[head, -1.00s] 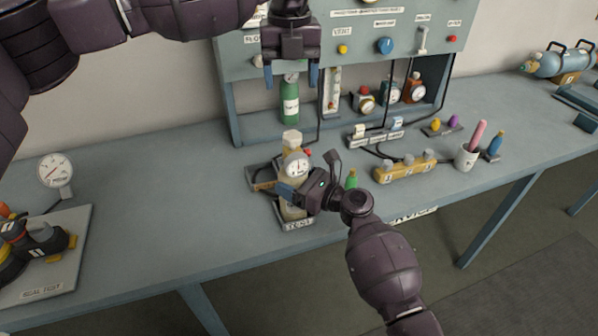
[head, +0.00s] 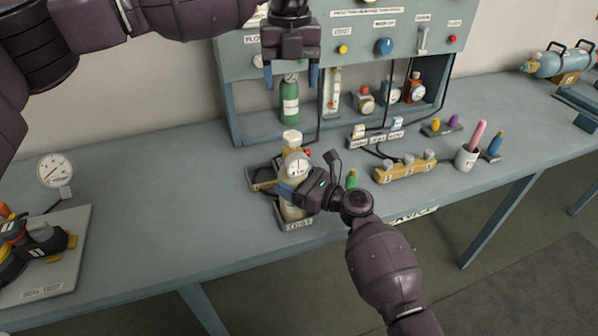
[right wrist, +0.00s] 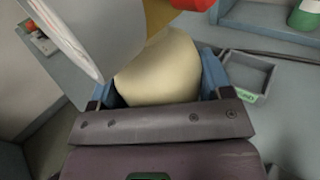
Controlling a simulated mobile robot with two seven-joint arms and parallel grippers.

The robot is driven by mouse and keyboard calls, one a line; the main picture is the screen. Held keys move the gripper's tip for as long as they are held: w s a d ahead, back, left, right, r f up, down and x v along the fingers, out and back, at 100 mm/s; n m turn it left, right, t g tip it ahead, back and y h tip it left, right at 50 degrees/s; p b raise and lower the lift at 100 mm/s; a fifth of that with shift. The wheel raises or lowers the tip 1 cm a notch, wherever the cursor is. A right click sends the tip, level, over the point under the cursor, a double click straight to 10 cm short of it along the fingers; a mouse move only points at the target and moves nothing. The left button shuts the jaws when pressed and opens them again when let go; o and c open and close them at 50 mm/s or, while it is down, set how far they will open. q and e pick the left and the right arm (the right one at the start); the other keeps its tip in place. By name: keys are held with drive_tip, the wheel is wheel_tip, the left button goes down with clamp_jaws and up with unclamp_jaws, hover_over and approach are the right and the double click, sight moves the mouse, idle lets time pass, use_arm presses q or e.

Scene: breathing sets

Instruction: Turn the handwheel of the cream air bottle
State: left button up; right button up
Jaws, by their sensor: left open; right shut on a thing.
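The cream air bottle (head: 291,212) stands upright at the front edge of the bench, in a small dark tray. It has a round white gauge (head: 297,168), a pale top (head: 291,137) and a small red part (head: 307,152) beside the gauge. I cannot tell clearly which part is the handwheel. My right gripper (head: 298,190) is shut around the bottle's body from the right. In the right wrist view the cream body (right wrist: 160,70) lies between the blue fingers. My left gripper (head: 290,76) is open and empty, pointing down above and behind the bottle, before the panel.
A green bottle (head: 289,98) stands in the panel's bay behind. A yellow block (head: 404,168), a cup with a pink stick (head: 466,157) and a blue bottle (head: 495,146) are to the right. A gauge and test board (head: 45,265) are at the left.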

sight(292, 135)
use_arm(q)
wheel_tip(292, 135, down, 12)
drive_tip(key=m, duration=3)
